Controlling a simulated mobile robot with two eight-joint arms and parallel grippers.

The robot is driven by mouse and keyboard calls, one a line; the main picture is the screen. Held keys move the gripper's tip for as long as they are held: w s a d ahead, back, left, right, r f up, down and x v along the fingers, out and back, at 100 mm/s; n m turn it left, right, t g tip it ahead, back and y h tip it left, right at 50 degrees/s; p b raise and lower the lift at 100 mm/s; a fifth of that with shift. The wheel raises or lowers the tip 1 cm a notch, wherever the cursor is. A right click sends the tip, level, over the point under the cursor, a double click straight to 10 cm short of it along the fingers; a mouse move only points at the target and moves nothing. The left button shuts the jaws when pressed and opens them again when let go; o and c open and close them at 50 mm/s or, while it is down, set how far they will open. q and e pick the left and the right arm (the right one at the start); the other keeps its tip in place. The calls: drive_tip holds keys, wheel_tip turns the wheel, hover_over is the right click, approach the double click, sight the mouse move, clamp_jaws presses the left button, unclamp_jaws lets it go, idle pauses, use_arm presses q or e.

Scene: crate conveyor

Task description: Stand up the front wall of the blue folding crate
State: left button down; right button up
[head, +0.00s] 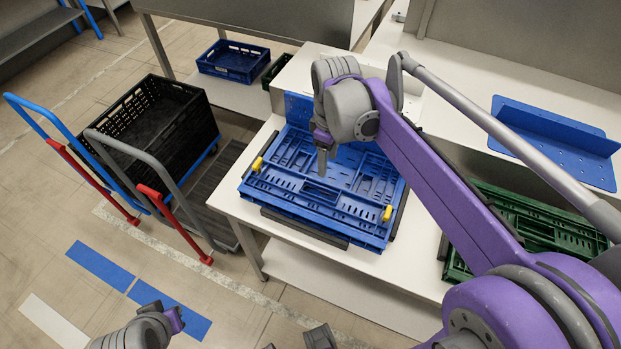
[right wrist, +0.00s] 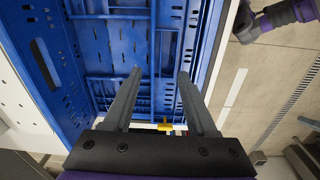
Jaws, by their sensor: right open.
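The blue folding crate (head: 310,212) lies on the white table, mostly folded low. Its front wall (head: 320,192) lies flat inside the rim, and yellow latches (head: 387,213) show at the front corners. A blue panel (head: 298,110) rises at the back, partly hidden by my right arm. My right gripper (head: 322,165) points down over the middle of the crate. In the right wrist view its fingers (right wrist: 160,77) are apart, with nothing held between them and blue slatted panels below. Parts of my left arm show at the bottom edge; its jaws cannot be made out.
A cart with a black crate (head: 150,120) stands left of the table. Green crates (head: 530,225) lie at the right, below a blue perforated bracket (head: 560,135). Another blue crate (head: 233,62) sits at the back. White tabletop (head: 240,215) shows around the crate.

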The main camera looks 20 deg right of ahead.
sight(325, 185)
drive_tip(key=shift+n, duration=0.3)
drive_tip(key=f, duration=0.7)
drive_tip(key=w+f+b, duration=0.1)
drive_tip(key=f, duration=0.3)
drive_tip(key=shift+d, duration=0.2)
drive_tip(key=shift+r, duration=0.1)
clamp_jaws()
drive_tip(key=shift+w, duration=0.1)
idle(0.6)
